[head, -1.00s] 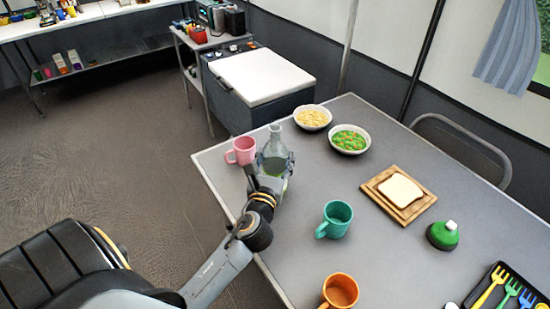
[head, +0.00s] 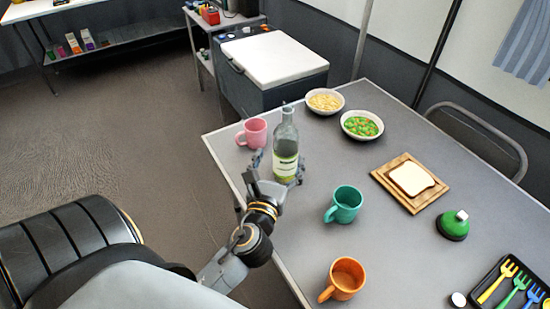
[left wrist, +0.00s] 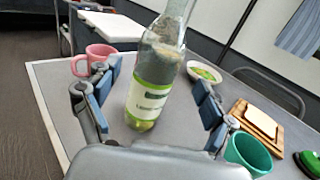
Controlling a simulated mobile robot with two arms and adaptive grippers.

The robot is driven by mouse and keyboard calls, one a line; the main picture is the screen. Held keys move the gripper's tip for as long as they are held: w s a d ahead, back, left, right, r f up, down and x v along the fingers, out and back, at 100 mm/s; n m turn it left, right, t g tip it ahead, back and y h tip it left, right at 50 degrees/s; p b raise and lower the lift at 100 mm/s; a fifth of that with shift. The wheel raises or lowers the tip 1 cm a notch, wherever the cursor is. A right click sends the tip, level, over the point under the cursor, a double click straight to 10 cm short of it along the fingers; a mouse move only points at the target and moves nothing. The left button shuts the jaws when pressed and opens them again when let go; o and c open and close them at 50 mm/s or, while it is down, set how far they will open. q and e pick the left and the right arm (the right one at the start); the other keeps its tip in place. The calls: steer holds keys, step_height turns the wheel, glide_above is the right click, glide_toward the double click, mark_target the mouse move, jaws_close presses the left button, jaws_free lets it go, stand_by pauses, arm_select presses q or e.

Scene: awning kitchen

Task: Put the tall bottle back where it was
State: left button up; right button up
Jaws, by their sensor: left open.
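The tall bottle (head: 285,145) is glass with a white and green label. It stands upright on the table near its left edge, just right of the pink mug (head: 252,132). In the left wrist view the bottle (left wrist: 155,80) leans in the picture, between the two fingers. My left gripper (head: 277,168) is open around the lower part of the bottle; in the left wrist view gaps show between the bottle and both blue-padded fingers (left wrist: 150,96). My right gripper is not in view.
Bowls (head: 325,101) (head: 362,125) stand behind the bottle. The table middle is partly clear.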

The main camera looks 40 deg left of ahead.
arm_select(q)
steer(key=shift+b+v, duration=0.35)
steer(key=shift+v, duration=2.05)
